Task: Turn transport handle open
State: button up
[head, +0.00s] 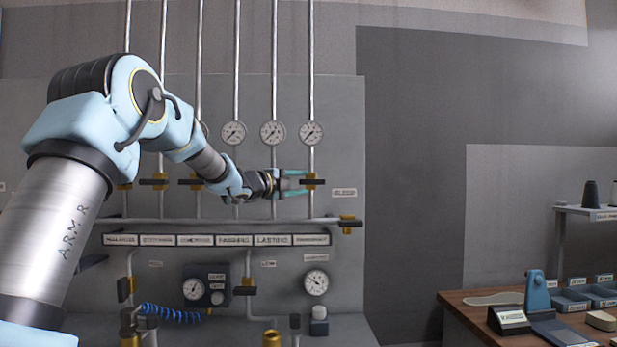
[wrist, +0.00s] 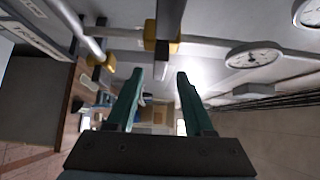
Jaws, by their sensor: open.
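The rightmost valve handle (head: 313,182) is a dark bar on a yellow fitting. It lies level across the upright pipe under the right-hand gauge, above the rightmost label, which seems to read TRANSPORT (head: 311,240). My gripper (head: 302,182) points right along the wall panel, with its teal fingers open above and below the level of this handle. In the wrist view the dark bar (wrist: 170,20) and its yellow fitting (wrist: 161,46) appear above the open fingertips (wrist: 160,73), on the wall side. Nothing shows held; contact cannot be told.
A further yellow-and-black valve (head: 349,222) sits on the level pipe's right end. More handles line the pipes left, partly behind my arm. Pressure gauges (head: 312,133) hang above. A wooden workbench (head: 460,300) stands at lower right. The wall right of the panel is bare.

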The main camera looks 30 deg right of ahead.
aim_at(309, 182)
jog(key=shift+p+x, duration=0.65)
jog(key=shift+x, duration=1.2)
jog(key=shift+c, duration=0.4)
grip_shut()
